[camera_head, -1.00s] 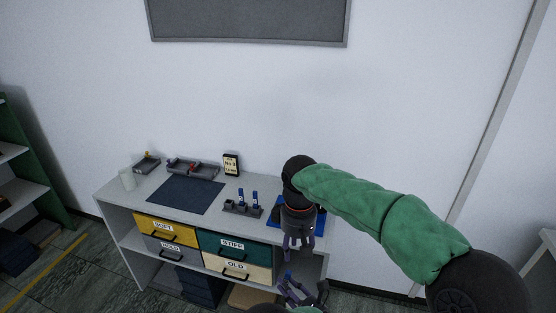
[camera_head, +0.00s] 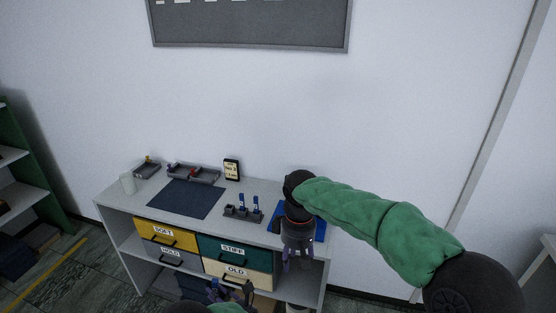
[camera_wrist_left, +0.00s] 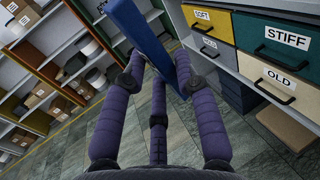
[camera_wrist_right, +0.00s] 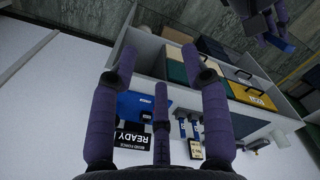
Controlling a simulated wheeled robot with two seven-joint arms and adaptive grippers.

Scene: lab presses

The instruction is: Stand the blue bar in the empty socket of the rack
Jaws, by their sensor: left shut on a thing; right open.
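The blue bar (camera_wrist_left: 150,38) is between the fingers of my left gripper (camera_wrist_left: 155,72), which is shut on it; the bar is tilted in the left wrist view. In the head view my left gripper (camera_head: 228,291) is low, in front of the drawers, and the bar is hard to make out. The dark rack (camera_head: 243,214) stands on the tabletop with two blue bars (camera_head: 241,199) upright in its middle and right sockets; its left socket looks empty. My right gripper (camera_head: 298,260) is open and empty over the table's right end, right of the rack.
The grey table (camera_head: 130,199) carries a dark mat (camera_head: 186,197), grey trays (camera_head: 193,173), a white cup (camera_head: 128,183) and a small sign (camera_head: 231,168). A blue mat (camera_head: 319,228) lies under my right arm. Labelled drawers (camera_head: 233,250) sit below the top.

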